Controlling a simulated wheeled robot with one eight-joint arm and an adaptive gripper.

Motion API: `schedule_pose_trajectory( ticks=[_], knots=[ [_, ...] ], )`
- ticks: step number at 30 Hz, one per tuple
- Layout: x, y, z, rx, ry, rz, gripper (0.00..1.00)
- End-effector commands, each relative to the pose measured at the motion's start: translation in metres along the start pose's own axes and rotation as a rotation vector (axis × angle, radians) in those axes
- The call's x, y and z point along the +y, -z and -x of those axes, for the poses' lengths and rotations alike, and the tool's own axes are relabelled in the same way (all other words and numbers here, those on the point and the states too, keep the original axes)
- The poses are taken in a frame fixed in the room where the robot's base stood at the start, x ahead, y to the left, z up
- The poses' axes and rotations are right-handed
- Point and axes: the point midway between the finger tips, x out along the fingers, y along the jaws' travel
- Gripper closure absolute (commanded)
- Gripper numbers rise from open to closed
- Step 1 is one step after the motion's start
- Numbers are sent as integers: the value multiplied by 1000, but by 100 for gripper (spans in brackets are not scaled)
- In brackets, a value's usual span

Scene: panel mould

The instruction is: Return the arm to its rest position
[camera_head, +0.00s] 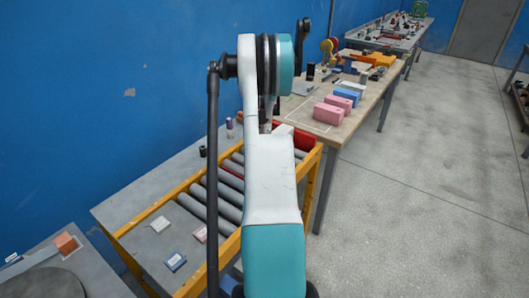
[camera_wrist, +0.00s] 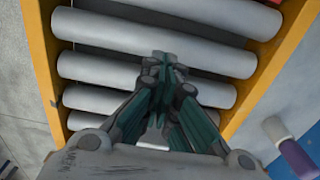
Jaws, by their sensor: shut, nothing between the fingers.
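My gripper (camera_wrist: 165,62) shows in the wrist view with its dark green fingers together and nothing between them. It points over the grey rollers of a conveyor (camera_wrist: 150,40) with yellow side rails. I cannot tell its height above the rollers. In the head view my white and teal arm stands large in the middle, in front of the conveyor (camera_head: 198,212). My gripper is hidden behind the arm there.
A wooden table (camera_head: 345,127) with pink and blue blocks (camera_head: 330,112) stands beyond the conveyor. A red bin (camera_head: 300,138) sits at the conveyor's far end. Small boxes (camera_head: 176,262) lie near its front. A blue wall (camera_head: 110,80) bounds the left; open floor (camera_head: 430,190) lies right.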

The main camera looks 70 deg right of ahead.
Motion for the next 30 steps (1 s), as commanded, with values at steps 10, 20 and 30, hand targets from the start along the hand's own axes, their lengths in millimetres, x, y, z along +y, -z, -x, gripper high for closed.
schedule_pose_trajectory(
  ticks=[10, 20, 30],
  knots=[
    [1, 1, 75, 0, 0, -2, 100],
    [1, 2, 92, 1, 0, -2, 100],
    [-34, -28, 115, 69, 21, 85, 100]
  ],
)
